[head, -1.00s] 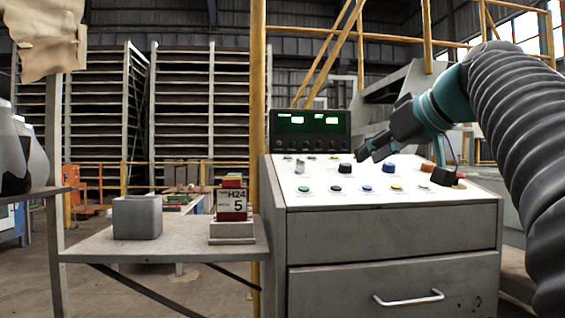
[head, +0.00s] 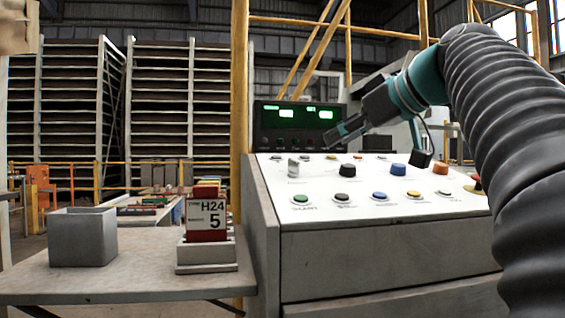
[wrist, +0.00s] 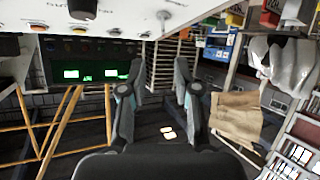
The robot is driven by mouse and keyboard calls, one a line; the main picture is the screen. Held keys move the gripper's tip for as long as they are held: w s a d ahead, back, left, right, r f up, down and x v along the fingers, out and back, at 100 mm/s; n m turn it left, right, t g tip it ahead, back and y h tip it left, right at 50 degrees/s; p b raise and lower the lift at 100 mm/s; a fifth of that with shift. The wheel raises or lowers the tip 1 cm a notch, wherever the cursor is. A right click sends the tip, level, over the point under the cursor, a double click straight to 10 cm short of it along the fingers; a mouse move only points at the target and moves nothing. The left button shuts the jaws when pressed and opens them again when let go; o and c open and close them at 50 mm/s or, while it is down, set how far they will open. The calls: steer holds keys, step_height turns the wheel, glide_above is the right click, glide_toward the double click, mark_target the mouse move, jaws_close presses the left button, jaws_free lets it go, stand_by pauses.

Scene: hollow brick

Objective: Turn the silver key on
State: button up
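The silver key (head: 293,167) stands upright in the back left of the white panel (head: 440,207) on the grey control desk. In the wrist view, which shows the desk upside down, the silver key (wrist: 163,17) is near the top edge, beyond my fingertips. My gripper (head: 332,139) is above the panel's back part, to the right of the key and higher, apart from it. In the wrist view my gripper (wrist: 161,66) has its two fingers spread with nothing between them.
A black knob (head: 347,170) and a blue knob (head: 398,169) stand right of the key. A row of buttons runs along the front. A dark display box (head: 298,124) with green readouts is behind. A side shelf holds a grey box (head: 83,238) and a block calendar (head: 206,217).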

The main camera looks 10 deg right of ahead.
mark_target(294, 167)
steer(key=x, duration=1.3)
steer(key=shift+a+f, duration=0.15)
steer(key=shift+a, duration=0.25)
jaws_close()
